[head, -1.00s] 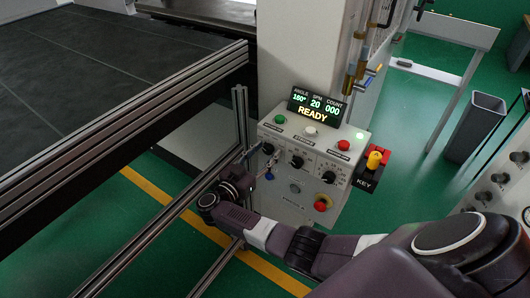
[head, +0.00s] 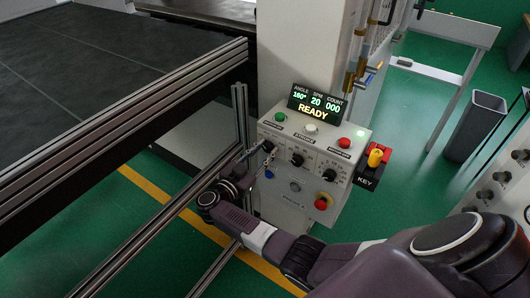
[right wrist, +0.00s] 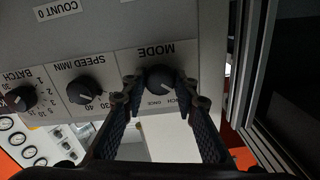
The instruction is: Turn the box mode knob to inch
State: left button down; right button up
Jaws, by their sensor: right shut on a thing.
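The control box (head: 300,185) hangs on the front of a pale column, with a display reading READY on top. The mode knob (right wrist: 160,78) is black and round, under the MODE label, which appears upside down in the right wrist view. In the head view the mode knob (head: 268,146) is the leftmost of the black knobs. My right gripper (right wrist: 161,90) has a fingertip on each side of it and is shut on it. In the head view the right gripper (head: 262,153) reaches the box from the lower left. Small print beside the knob is partly hidden; its exact setting is unclear. My left gripper is out of view.
The speed knob (right wrist: 85,90) and batch knob (right wrist: 22,98) sit beside the mode knob. Metal frame rails (head: 240,115) stand close to the gripper's left.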

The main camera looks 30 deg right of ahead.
jog(key=m+b, duration=0.3)
jog(key=m, duration=0.2)
jog(key=shift+f, duration=0.15)
jog(key=shift+m, duration=0.3)
dwell(0.3)
jog(key=o, duration=1.2)
jog(key=shift+c, duration=0.2)
